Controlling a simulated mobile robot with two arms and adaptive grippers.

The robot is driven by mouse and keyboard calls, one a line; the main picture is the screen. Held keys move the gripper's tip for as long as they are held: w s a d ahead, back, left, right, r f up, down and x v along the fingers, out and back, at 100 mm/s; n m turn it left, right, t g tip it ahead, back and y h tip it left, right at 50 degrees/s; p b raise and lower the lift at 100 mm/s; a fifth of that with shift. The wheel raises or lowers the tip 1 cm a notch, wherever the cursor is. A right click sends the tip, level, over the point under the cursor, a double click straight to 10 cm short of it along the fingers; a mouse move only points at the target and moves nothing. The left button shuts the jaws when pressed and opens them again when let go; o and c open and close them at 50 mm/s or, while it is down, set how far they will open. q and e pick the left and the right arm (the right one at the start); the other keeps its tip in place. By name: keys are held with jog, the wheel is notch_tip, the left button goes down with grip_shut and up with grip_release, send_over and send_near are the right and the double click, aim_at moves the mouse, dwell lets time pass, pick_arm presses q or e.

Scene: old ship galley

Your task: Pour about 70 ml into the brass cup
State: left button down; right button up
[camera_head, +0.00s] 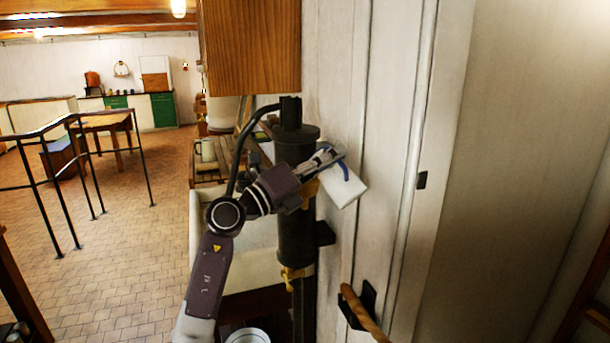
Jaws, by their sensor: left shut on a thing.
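My left gripper (328,160) is shut on a white vessel (344,186) with a blue edge or handle. The vessel is tilted, in front of a black upright cylinder (296,235) by the white wall. Whether anything is in it or flows from it cannot be seen. Brass-coloured parts show at the cylinder, one behind the gripper (309,192) and one lower down (292,274). I cannot make out a brass cup for certain. My right gripper is not in view.
A wooden cabinet (250,45) hangs above the cylinder. A wooden handle (362,312) on a black bracket juts out at lower right. A round metal-rimmed vessel (247,335) shows at the bottom edge. Black railings (70,170) stand left; the tiled floor (125,255) is clear.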

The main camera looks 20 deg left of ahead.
aim_at(361, 183)
pick_arm(q)
jog(key=m, duration=0.2)
jog(key=d+m+g+b, duration=0.1)
jog(key=shift+s, duration=0.25)
jog(key=shift+s+d+f+m+g+b, duration=0.45)
jog(key=shift+d+f+m, duration=0.35)
jog(key=shift+m, duration=0.65)
jog(key=shift+s+d+f+m+g+b, duration=0.35)
jog(key=shift+d+f+m+g, duration=0.25)
jog(key=shift+d+m, duration=0.6)
jog(key=shift+s+d+f+m+g+b, duration=0.4)
jog(key=shift+d+f+m, duration=0.3)
jog(key=shift+m, duration=0.95)
jog(key=shift+a, duration=0.1)
jog(key=shift+w, duration=0.1)
